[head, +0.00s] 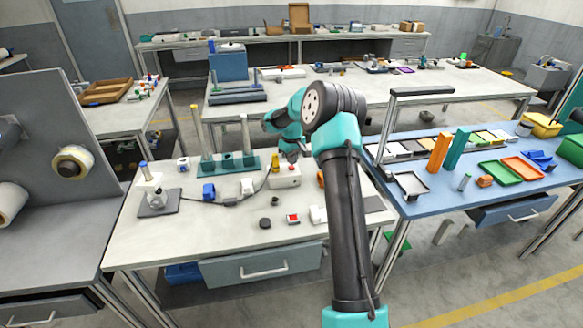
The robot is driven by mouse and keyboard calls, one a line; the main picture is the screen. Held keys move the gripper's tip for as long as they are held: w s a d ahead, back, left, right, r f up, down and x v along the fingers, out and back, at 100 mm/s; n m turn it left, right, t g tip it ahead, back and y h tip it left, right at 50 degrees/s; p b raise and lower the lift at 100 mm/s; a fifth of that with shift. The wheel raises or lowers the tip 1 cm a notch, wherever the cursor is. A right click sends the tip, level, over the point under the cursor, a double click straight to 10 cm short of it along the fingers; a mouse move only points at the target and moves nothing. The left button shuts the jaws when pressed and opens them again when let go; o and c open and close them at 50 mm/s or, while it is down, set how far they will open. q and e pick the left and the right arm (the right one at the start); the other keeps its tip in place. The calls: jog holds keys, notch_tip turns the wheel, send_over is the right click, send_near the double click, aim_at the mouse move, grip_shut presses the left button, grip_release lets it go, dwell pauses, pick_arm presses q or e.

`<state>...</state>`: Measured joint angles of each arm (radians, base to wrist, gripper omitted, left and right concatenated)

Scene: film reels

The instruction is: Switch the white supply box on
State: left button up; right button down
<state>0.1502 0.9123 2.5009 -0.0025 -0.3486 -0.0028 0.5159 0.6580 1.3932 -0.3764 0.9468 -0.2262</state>
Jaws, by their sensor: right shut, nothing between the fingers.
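The white supply box (286,178) stands on the near white table, right of its middle. A small red part shows on the box, and a yellow piece stands at its upper left edge. A dark cable runs from the box to the left. My right gripper (291,154) is shut and empty, just behind and above the box. It is small here, and I cannot tell whether it touches the box. The switch's position is too small to read. My left gripper is not in view.
A green rack (229,163) with upright posts stands left of the box. A blue table (440,207) with trays is at the right. The table's front left is clear.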

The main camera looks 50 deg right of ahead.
aim_at(292, 168)
jog(key=shift+f, duration=1.1)
dwell(0.8)
jog(key=shift+r, duration=3.5)
